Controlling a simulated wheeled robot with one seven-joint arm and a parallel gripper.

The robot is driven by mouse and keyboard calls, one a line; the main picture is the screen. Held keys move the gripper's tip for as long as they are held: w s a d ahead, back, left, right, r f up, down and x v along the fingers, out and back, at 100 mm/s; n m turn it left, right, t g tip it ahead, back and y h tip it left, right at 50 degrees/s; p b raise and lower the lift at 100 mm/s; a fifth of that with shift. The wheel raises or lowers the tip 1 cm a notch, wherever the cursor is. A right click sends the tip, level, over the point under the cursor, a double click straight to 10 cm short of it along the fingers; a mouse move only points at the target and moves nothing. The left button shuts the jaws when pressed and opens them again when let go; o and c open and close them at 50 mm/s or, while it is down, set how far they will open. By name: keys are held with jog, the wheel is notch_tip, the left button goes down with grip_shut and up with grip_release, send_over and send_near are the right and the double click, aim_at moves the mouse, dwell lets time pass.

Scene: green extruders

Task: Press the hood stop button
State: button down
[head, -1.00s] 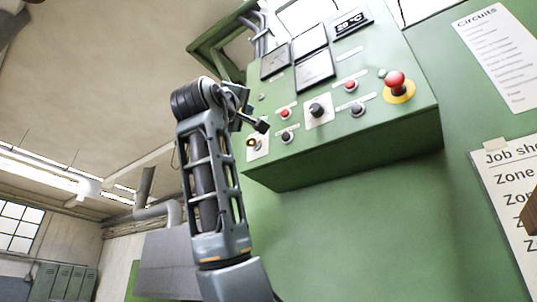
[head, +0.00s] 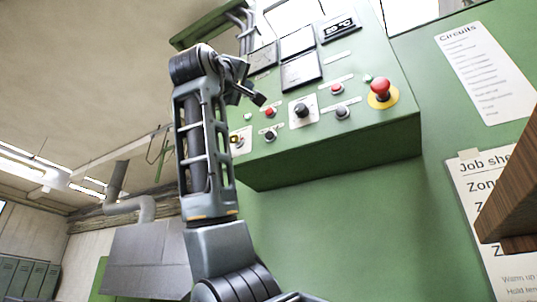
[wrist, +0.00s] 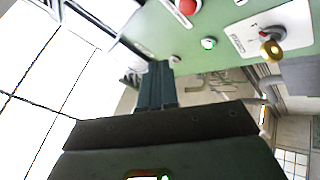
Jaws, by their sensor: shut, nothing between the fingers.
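The green control panel (head: 340,145) carries two small red buttons, one at left (head: 268,111) and one further right (head: 337,88). Their labels are too small to read, so I cannot tell which is the hood stop. In the wrist view a red button (wrist: 187,5) is cut off by the top edge. My gripper (head: 259,99) is shut and empty, just above the left red button in the head view. Whether it touches the panel cannot be told there. In the wrist view the shut fingers (wrist: 157,85) point near a small pale lamp (wrist: 174,58), apart from the red button.
A red mushroom button on yellow (head: 380,88) sits at the panel's right. Black buttons (head: 270,135), a black selector knob (head: 301,110) and a yellow switch (wrist: 270,48) are close by. A green lamp (wrist: 208,43) is lit. A brown wooden edge (head: 510,205) is at right.

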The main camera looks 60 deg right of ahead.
jog(key=d, duration=0.7)
jog(key=shift+w, duration=0.15)
dwell(1.9)
jog(key=shift+d+p, duration=0.35)
jog(key=shift+d, duration=0.4)
dwell(0.8)
jog(key=shift+a, duration=0.8)
jog(key=shift+a, duration=0.1)
jog(key=shift+a, duration=2.4)
